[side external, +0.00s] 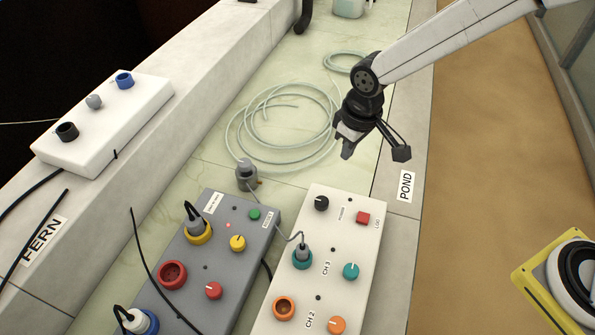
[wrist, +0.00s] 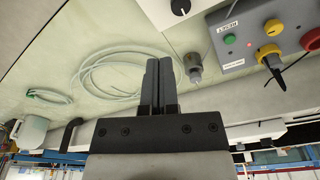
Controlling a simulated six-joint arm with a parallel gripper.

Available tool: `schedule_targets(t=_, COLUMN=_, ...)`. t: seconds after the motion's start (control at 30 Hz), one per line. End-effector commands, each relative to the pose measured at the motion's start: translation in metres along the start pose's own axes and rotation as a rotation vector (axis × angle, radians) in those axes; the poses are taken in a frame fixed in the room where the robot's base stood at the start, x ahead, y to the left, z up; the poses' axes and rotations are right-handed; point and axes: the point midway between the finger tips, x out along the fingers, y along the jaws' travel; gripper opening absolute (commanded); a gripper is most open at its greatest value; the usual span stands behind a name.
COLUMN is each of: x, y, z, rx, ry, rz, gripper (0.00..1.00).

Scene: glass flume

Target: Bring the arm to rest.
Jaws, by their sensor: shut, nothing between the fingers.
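My gripper (side external: 346,154) hangs at the end of my arm above the pale green bench, right of the coiled pale hose (side external: 240,120) and beyond the white control box (side external: 345,215). It points down and holds nothing. In the wrist view its two dark fingers (wrist: 159,62) lie side by side, shut, in front of the hose coil. The gripper looks clear of the boxes and hose, though its exact height cannot be told.
A grey control box (side external: 217,245) with a yellow-ringed plug stands beside the white one. A grey connector (side external: 246,174) lies near the hose. A white three-knob box (side external: 105,120) sits on the left ledge. Brown ground (side external: 490,170) fills the right, with a yellow-edged device (side external: 535,270).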

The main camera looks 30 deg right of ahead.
Motion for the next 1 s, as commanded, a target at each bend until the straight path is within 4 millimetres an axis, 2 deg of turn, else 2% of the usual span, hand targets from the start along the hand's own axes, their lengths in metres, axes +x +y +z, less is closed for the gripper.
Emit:
schedule_targets(t=0.03, x=-0.008, y=0.017, z=0.012, rx=0.036, ry=0.009, rz=0.005, gripper=0.0)
schedule_targets(t=0.1, x=-0.016, y=0.035, z=0.029, rx=0.079, ry=0.023, rz=0.011, gripper=0.0)
schedule_targets(t=0.3, x=-0.034, y=0.079, z=0.082, rx=0.2, ry=0.06, rz=0.031, gripper=0.0)
schedule_targets(t=0.5, x=-0.045, y=0.105, z=0.137, rx=0.307, ry=0.092, rz=0.053, gripper=0.0)
schedule_targets(t=0.6, x=-0.048, y=0.111, z=0.157, rx=0.343, ry=0.102, rz=0.062, gripper=0.0)
schedule_targets(t=0.8, x=-0.049, y=0.115, z=0.175, rx=0.375, ry=0.111, rz=0.07, gripper=0.0)
schedule_targets(t=1.0, x=-0.049, y=0.115, z=0.176, rx=0.376, ry=0.111, rz=0.07, gripper=0.0)
